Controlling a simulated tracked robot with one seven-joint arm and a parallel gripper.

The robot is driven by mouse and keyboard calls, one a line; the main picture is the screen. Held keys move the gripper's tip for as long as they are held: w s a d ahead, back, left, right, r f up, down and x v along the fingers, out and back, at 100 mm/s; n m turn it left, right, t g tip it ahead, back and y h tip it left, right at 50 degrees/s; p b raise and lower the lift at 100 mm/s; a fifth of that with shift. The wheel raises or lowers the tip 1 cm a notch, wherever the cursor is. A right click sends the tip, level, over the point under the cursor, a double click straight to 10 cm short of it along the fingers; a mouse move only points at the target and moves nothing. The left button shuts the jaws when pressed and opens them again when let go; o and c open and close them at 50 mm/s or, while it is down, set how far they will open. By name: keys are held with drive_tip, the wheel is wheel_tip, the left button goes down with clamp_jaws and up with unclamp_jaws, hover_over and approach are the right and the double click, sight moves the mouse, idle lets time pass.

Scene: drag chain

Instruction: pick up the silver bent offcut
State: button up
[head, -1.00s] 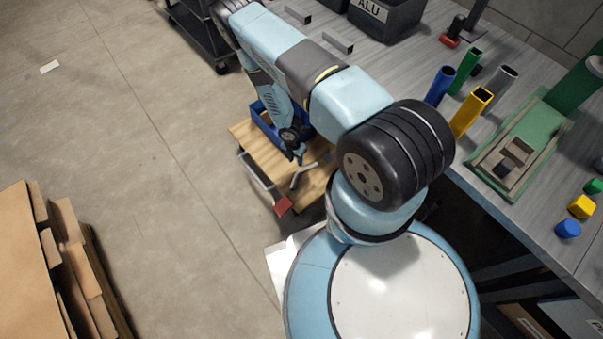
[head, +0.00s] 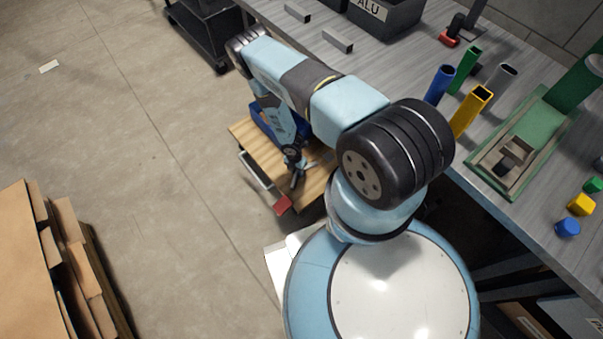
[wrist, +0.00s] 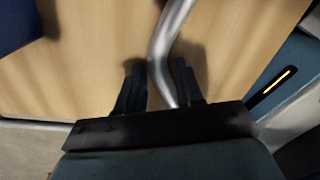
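The silver bent offcut (wrist: 167,42) is a bent metal tube over the wooden board (wrist: 90,60) in the wrist view. My gripper (wrist: 160,75) is open, with one dark finger on each side of the tube. A gap shows between the tube and each finger. In the head view my gripper (head: 297,180) is low over the wooden top (head: 258,152), and the arm and gripper largely hide the offcut there.
A blue bin (head: 263,122) stands on the board beside my forearm, and a red piece (head: 282,205) is at its front edge. The grey workbench (head: 400,75) is to the right, with coloured tubes (head: 470,111). Open floor lies left.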

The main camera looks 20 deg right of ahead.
drive_tip(key=shift+f, duration=0.1)
clamp_jaws()
idle(0.3)
